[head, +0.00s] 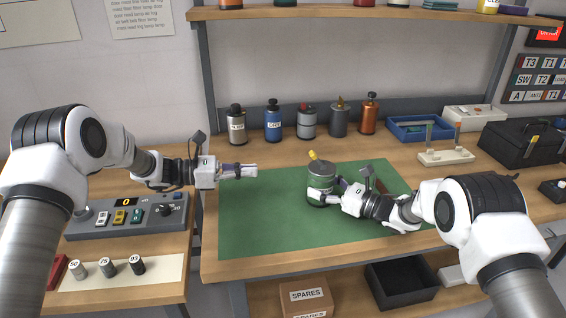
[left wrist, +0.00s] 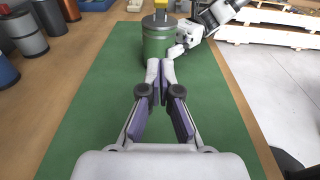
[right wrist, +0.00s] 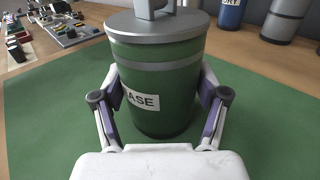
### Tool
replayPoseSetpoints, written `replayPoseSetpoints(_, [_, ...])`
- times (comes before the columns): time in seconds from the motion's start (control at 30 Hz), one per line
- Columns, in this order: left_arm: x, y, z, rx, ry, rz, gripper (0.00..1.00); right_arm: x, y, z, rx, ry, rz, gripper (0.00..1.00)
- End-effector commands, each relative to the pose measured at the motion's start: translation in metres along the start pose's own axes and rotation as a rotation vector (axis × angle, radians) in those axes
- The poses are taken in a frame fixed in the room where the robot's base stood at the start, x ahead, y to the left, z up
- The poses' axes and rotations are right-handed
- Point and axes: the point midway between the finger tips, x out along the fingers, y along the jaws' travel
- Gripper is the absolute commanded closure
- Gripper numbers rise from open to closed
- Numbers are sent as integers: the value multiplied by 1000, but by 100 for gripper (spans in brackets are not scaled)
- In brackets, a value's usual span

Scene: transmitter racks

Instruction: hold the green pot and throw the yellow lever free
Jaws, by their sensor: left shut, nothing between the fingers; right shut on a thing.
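The green pot (head: 320,175) stands upright on the green mat, with a grey lid and a yellow lever (head: 313,155) on top. My right gripper (head: 320,194) is shut around the pot's body, with one finger on each side in the right wrist view (right wrist: 158,90). There the pot (right wrist: 165,65) shows a white label ending in "ASE", partly hidden by a finger. My left gripper (head: 256,171) is shut and empty, left of the pot and apart from it. In the left wrist view the pot (left wrist: 158,45) stands beyond the fingertips, and the lever (left wrist: 160,4) is cut by the top edge.
The green mat (head: 260,215) is mostly clear. Several bottles and canisters (head: 273,122) line the back of the bench. A blue tray (head: 418,128) and a cream block with posts (head: 445,157) stand at right. A control box (head: 125,215) sits on the left table.

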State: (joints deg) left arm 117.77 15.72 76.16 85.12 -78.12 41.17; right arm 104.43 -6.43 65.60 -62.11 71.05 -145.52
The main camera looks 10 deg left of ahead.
Motion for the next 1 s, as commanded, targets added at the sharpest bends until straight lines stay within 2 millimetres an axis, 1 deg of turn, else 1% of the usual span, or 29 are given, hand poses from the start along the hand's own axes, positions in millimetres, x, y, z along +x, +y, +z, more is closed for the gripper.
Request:
replayPoseSetpoints(0.17, [27,-1,-1,0,2,-4,100,0,0,0,0,0,1,81])
replayPoseSetpoints(0.5, [101,-2,0,2,2,-5,100,0,0,0,0,0,0,81])
replayPoseSetpoints(0.53, [104,-1,7,4,1,-3,100,0,0,0,0,0,0,81])
replayPoseSetpoints(0.6, [112,-1,15,3,1,-2,100,0,0,0,0,1,0,81])
replayPoseSetpoints(0.7, [120,-1,24,2,1,-2,100,0,0,0,0,1,0,81])
replayPoseSetpoints(0.8, [124,-1,28,2,1,-2,100,0,0,0,0,0,0,81])
replayPoseSetpoints(1.0, [125,0,28,1,1,-1,100,0,0,0,0,0,0,81])
